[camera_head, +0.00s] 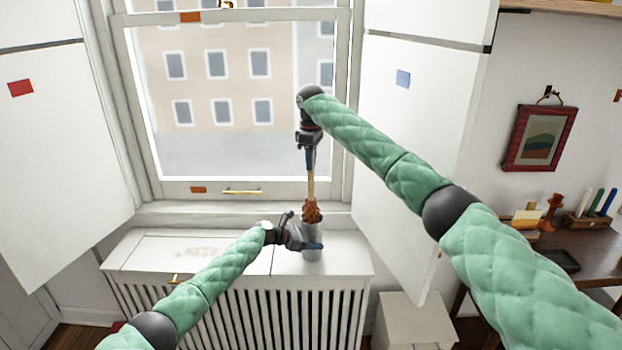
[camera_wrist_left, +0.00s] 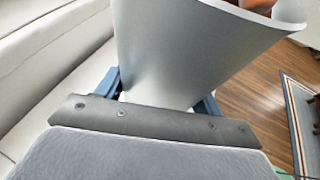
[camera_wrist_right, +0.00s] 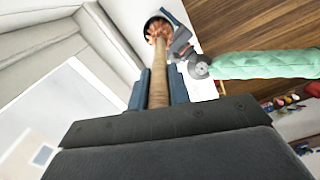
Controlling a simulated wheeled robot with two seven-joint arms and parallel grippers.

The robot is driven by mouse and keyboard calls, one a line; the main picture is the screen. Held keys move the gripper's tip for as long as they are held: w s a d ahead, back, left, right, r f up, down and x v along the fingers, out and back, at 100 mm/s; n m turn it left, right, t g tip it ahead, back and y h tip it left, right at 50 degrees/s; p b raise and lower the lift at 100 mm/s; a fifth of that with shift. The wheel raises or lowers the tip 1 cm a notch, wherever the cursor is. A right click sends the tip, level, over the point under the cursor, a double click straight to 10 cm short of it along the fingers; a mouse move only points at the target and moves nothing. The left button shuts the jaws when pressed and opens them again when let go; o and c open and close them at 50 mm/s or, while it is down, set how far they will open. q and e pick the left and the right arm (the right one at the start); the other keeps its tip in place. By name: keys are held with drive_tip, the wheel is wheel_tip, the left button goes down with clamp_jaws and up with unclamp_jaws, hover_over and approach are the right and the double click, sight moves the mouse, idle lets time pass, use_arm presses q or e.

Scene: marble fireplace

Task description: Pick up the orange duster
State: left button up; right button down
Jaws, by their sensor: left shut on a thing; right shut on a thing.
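The orange duster (camera_head: 311,208) stands upright, its brown-orange head at the mouth of a grey metal cup (camera_head: 312,250) and its wooden handle above. My right gripper (camera_head: 310,158) is shut on the upper handle; the right wrist view shows the wooden handle (camera_wrist_right: 159,75) between its fingers and the duster head (camera_wrist_right: 158,30) at the cup. My left gripper (camera_head: 314,246) is shut on the cup, whose grey wall (camera_wrist_left: 205,50) fills the left wrist view. How deep the head sits in the cup is hidden. The cup's base is at the white radiator cover.
The white radiator cover (camera_head: 200,245) lies below a window with a sill (camera_head: 230,208). White shutter panels stand open at left (camera_head: 55,150) and right (camera_head: 410,130). A dark desk (camera_head: 575,245) with pens and small items is at the right, beside a white cabinet (camera_head: 412,320).

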wheel_tip(320, 180, up, 20)
idle(0.3)
use_arm(q)
drive_tip(key=o, duration=1.1)
use_arm(e)
drive_tip(key=shift+f, duration=0.1)
use_arm(q)
drive_tip(key=shift+a, duration=0.15)
